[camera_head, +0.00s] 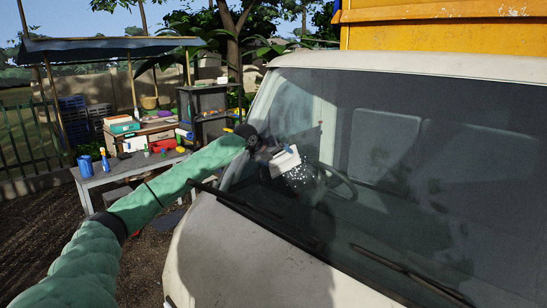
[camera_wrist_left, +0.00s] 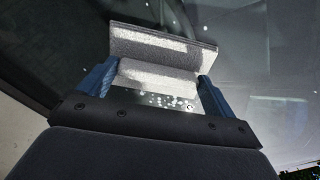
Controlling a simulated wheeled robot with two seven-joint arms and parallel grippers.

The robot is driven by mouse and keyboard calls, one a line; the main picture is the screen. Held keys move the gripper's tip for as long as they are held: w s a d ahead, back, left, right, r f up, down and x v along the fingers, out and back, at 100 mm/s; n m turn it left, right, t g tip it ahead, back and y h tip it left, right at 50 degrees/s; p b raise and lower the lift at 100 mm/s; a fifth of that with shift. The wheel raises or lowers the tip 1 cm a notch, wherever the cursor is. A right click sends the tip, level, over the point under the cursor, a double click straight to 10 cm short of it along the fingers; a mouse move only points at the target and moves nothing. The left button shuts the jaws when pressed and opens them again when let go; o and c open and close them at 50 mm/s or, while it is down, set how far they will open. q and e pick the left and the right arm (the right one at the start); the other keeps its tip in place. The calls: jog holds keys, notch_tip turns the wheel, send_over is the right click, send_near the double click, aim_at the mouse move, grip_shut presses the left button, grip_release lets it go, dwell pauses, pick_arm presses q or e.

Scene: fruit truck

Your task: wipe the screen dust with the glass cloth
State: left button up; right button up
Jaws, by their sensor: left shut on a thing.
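The truck's windshield (camera_head: 440,150) fills the right half of the head view, and whitish specks of dust (camera_head: 303,176) show on it around and below the cloth. The glass cloth (camera_head: 285,161) is a pale block at the left part of the windshield. My left gripper (camera_head: 262,153) is shut on it. In the left wrist view the cloth (camera_wrist_left: 160,75) is grey and white, with a wide plate and a narrower part between the two blue fingers of the gripper (camera_wrist_left: 158,82). It is close to the glass; I cannot tell whether it touches. My right gripper is not in view.
Two wipers (camera_head: 415,273) lie along the windshield's lower edge, above the white hood (camera_head: 240,255). A grey table (camera_head: 125,172) with a blue container (camera_head: 85,168) and a spray bottle (camera_head: 105,160) stands at the left, near shelves (camera_head: 205,108) and an awning.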

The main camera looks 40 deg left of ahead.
aim_at(276, 168)
pick_arm(q)
jog(key=shift+s+d, duration=0.2)
jog(key=shift+d, duration=2.1)
jog(key=shift+s+d, duration=0.2)
jog(key=shift+d, duration=2.15)
jog(key=shift+s+d, duration=0.2)
jog(key=shift+d, duration=2.1)
jog(key=shift+s+a+f+b, duration=0.1)
jog(key=shift+s+f+b, duration=0.15)
jog(key=shift+s+f, duration=0.45)
jog(key=shift+s+a+f+b, duration=0.15)
jog(key=shift+s+f, duration=0.3)
jog(key=shift+f, duration=0.45)
jog(key=shift+a+r+p, duration=0.1)
jog(key=shift+a+p, duration=0.3)
jog(key=shift+a, duration=0.3)
jog(key=shift+w+a, duration=0.3)
jog(key=shift+a, duration=2.6)
jog(key=shift+w+a, duration=0.25)
jog(key=shift+a, duration=2.6)
jog(key=shift+w+a, duration=0.3)
jog(key=shift+a, duration=2.6)
jog(key=shift+d, duration=0.1)
jog(key=shift+s+d, duration=0.2)
jog(key=shift+d, duration=1.8)
